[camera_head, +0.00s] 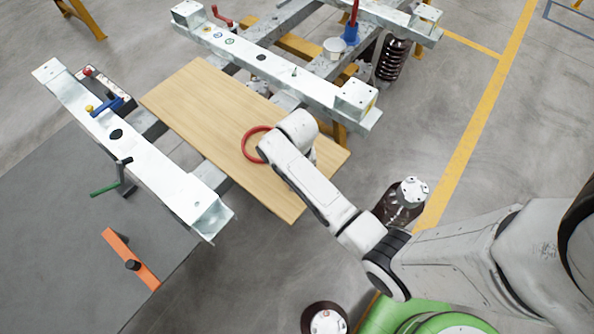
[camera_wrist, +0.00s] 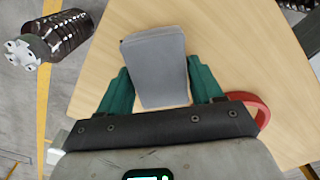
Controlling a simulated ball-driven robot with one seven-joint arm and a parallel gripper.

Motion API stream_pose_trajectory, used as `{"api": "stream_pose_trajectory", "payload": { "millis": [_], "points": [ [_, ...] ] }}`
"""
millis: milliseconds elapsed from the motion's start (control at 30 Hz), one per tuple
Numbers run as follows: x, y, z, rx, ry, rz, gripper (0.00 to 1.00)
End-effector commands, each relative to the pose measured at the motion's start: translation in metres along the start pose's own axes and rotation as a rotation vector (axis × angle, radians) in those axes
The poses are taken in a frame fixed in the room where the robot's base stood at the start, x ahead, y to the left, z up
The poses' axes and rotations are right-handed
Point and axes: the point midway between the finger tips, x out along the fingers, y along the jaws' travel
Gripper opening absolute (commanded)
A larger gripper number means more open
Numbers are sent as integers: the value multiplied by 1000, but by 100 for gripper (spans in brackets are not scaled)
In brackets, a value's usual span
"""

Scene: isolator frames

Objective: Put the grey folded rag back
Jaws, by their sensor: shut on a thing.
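The grey folded rag (camera_wrist: 155,62) is between the two green fingers of my gripper (camera_wrist: 158,85) in the wrist view. The fingers are shut on its sides. The rag is over the wooden board (camera_wrist: 232,50); I cannot tell whether it touches the board. In the head view my arm reaches over the right part of the wooden board (camera_head: 200,110), and the arm hides the rag and the fingers there.
A red ring (camera_head: 251,145) lies on the board beside my wrist; part of it shows in the wrist view (camera_wrist: 262,112). Metal rails (camera_head: 150,165) flank the board. A dark ribbed insulator (camera_head: 393,207) stands near my arm. The board's left part is clear.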

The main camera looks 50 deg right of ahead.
Motion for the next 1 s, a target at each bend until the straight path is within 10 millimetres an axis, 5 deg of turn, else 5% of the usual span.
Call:
{"api": "stream_pose_trajectory", "payload": {
  "millis": [100, 133, 367, 733, 1000],
  "points": [
    [2, 0, 0, 0, -1, 0, 41],
    [2, 0, 0, 0, 0, 0, 67],
    [2, 0, 0, 0, 0, 0, 90],
    [-6, 0, 0, 0, 1, 0, 91],
    [-54, -1, -1, -1, 4, -2, 91]
  ]
}}
